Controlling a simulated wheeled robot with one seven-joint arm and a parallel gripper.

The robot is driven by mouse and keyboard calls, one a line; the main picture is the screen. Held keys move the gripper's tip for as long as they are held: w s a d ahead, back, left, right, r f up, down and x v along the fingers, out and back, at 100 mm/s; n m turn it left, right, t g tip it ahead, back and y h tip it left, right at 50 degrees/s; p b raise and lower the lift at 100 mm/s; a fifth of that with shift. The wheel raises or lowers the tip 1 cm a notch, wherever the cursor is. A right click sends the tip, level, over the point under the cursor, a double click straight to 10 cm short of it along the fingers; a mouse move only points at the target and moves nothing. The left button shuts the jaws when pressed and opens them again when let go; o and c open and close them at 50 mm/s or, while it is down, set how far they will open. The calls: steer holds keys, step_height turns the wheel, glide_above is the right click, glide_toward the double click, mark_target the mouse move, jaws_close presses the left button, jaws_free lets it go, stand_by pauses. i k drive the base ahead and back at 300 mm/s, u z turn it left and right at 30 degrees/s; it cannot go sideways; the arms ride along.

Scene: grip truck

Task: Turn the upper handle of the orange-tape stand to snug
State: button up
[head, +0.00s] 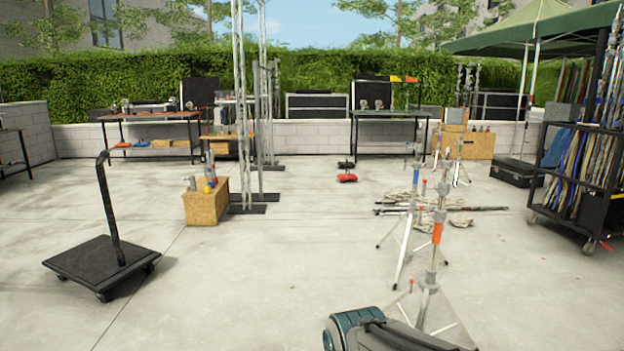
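The orange-tape stand (437,233) stands upright in the right foreground, with a band of orange tape on its metal column. A small red-tipped handle (424,187) shows just left of its upper column; it seems to belong to this stand, but the blue-tape stand behind overlaps closely. A lower red-tipped handle (411,285) sticks out left near the collar above the legs. How tight either handle is cannot be seen. The leg spread is partly hidden by my arm's grey and teal link at the bottom edge. My gripper is not in view.
A blue-tape stand (415,172) stands close behind, slightly left. Sandbags and poles (455,210) lie on the floor beyond. A black cart (100,263) stands left, a wooden box (206,207) near centre-left, a rolling rack (585,190) right. The concrete floor in the middle is clear.

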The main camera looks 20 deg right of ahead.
mark_target(424, 187)
steer(key=u, duration=0.1)
steer(key=i, duration=1.1)
steer(key=z, duration=1.1)
steer(key=i, duration=0.7)
steer(key=z, duration=0.6)
